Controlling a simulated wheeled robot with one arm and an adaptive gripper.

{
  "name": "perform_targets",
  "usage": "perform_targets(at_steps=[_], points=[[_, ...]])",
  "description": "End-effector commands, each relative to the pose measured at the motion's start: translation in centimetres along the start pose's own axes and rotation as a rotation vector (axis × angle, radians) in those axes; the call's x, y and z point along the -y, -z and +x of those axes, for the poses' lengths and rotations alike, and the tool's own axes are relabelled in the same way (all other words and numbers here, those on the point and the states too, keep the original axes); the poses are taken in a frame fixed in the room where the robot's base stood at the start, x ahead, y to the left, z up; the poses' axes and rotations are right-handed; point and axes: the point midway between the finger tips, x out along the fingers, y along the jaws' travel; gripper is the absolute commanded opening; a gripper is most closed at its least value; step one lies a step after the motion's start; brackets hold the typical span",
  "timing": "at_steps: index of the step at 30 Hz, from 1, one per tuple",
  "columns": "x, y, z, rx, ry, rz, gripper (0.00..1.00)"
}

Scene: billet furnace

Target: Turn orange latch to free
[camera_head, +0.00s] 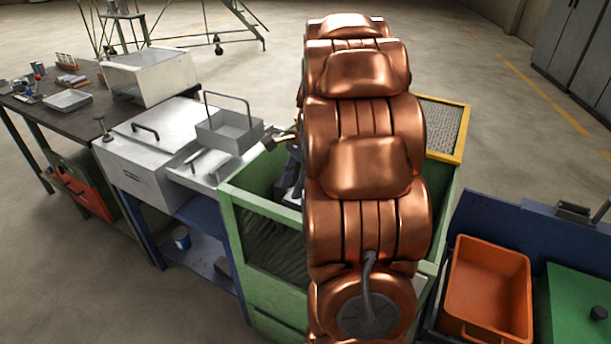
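I cannot make out an orange latch in this view. My copper-coloured arm fills the middle of the picture and hides much behind it. A small dark and copper part, perhaps the end of my gripper (277,143), shows just left of the arm, close to the right side of a grey metal basket (229,130). Its fingers are too small and too hidden to tell whether they are open or shut. The basket has a tall wire handle and stands at the right end of a metal bench unit with a handled lid (150,137).
A green open-topped bin (262,207) stands under and beside my arm. An orange tray (487,290) and a green lid (577,305) are at lower right. A dark table (75,118) with a whitish box (150,76) stands at left.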

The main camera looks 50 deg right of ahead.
Motion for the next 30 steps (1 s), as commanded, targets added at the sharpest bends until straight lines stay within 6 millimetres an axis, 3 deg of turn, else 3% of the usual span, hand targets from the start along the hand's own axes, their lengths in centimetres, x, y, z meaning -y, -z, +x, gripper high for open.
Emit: perform_targets(at_steps=[15, 30], points=[[-3.6, -7.7, 0.2, -0.034, -0.081, -0.33, 0.4], [-8.4, -13.5, 0.6, -0.054, -0.164, -0.658, 0.4]])
